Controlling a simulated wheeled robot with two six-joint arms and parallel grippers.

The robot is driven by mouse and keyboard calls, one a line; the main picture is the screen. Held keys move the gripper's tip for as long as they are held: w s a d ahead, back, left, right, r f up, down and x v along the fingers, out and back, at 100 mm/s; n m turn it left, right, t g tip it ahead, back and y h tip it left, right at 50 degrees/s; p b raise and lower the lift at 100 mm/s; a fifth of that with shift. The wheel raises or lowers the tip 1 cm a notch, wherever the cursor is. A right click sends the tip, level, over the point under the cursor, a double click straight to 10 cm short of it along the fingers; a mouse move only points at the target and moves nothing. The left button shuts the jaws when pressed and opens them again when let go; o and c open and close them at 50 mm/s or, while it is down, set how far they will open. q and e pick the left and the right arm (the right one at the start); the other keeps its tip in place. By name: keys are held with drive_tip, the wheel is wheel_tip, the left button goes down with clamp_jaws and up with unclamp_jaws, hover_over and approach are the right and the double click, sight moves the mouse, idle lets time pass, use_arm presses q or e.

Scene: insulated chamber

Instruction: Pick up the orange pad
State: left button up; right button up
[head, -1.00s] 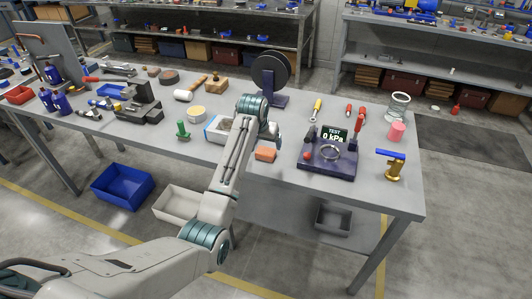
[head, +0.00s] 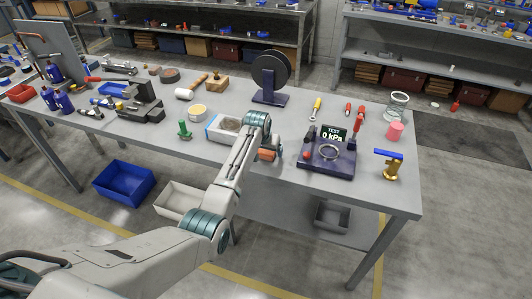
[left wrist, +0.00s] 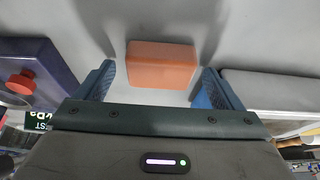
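The orange pad (head: 266,155) is a small block lying on the grey workbench near its front edge, partly hidden by my left arm in the head view. In the left wrist view the orange pad (left wrist: 160,65) lies between the two blue fingers of my left gripper (left wrist: 158,88), a little beyond their tips. The fingers are apart, with a gap on each side of the pad. In the head view my left gripper (head: 268,147) is right at the pad. My right gripper is not in view.
A dark pressure tester reading 0 kPa (head: 328,167) stands right of the pad. A white-and-blue box (head: 215,133) lies to its left. A green-handled piece (head: 184,130) and a brass valve with blue handle (head: 391,166) are farther off. A black reel (head: 270,95) stands behind.

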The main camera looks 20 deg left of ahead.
sight(265, 151)
use_arm(q)
drive_tip(key=c, duration=1)
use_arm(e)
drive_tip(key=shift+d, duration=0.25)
use_arm(q)
drive_tip(key=shift+r, duration=0.1)
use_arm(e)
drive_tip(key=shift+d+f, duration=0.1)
use_arm(q)
drive_tip(key=shift+r, duration=0.25)
wheel_tip(265, 151, up, 2)
drive_tip(key=shift+w+r+b, duration=0.1)
drive_tip(key=shift+r+b, duration=0.1)
drive_tip(key=shift+b, duration=0.75)
drive_tip(key=s+a+b, duration=0.1)
drive_tip(key=s+a, duration=0.2)
drive_tip(key=s, duration=0.1)
drive_tip(key=s+a+r+b, duration=0.1)
drive_tip(key=s+a, duration=0.2)
drive_tip(key=s, duration=0.2)
drive_tip(key=s+a+r+b, duration=0.1)
drive_tip(key=s+a, duration=0.2)
drive_tip(key=s, duration=0.1)
drive_tip(key=shift+s+a+b, duration=0.1)
drive_tip(key=shift+s+b, duration=0.05)
drive_tip(key=shift+b, duration=0.15)
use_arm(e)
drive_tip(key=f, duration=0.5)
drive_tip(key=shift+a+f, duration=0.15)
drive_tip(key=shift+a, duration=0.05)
